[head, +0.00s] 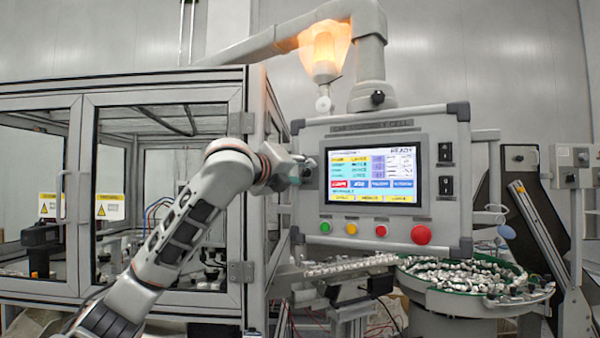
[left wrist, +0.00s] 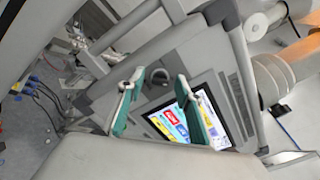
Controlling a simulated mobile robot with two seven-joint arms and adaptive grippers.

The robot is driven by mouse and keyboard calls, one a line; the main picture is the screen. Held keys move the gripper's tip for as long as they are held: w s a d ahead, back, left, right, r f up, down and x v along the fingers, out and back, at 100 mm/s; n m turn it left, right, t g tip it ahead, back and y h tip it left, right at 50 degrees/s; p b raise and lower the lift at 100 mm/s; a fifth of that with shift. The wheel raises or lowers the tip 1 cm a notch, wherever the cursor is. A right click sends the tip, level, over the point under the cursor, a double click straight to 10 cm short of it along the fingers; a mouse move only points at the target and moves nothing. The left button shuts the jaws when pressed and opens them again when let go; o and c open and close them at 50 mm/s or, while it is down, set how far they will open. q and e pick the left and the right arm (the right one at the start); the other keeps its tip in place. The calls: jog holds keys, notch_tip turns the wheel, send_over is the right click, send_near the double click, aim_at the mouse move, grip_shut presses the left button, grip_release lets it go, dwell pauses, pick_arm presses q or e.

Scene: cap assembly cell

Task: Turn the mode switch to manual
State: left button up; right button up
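My left gripper (head: 303,171) is at the left edge of the control panel (head: 435,128). In the left wrist view my left gripper (left wrist: 158,80) has its two teal-padded fingers apart. A grey rounded knob or ring (left wrist: 158,73) on the panel face shows between the fingertips; I cannot tell whether it is the mode switch or whether a finger touches it. In the head view the gripper covers this spot. Two black switches, an upper one (head: 445,152) and a lower one (head: 446,185), sit right of the screen; their labels are unreadable. My right gripper is not in view.
The lit screen (head: 370,175) is right beside my left gripper. Below it are green (head: 325,227), yellow (head: 351,228) and red buttons, plus a large red button (head: 421,235). A framed enclosure (head: 92,200) stands left; a bowl of parts (head: 470,277) is lower right.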

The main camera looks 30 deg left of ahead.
pick_arm(q)
grip_shut()
jog(key=shift+n, duration=0.4)
jog(key=n, duration=0.3)
jog(key=shift+n, duration=0.4)
jog(key=n, duration=0.4)
jog(key=shift+f+n, duration=0.1)
jog(key=shift+n, duration=0.2)
jog(key=n, duration=0.4)
jog(key=shift+n, duration=2.2)
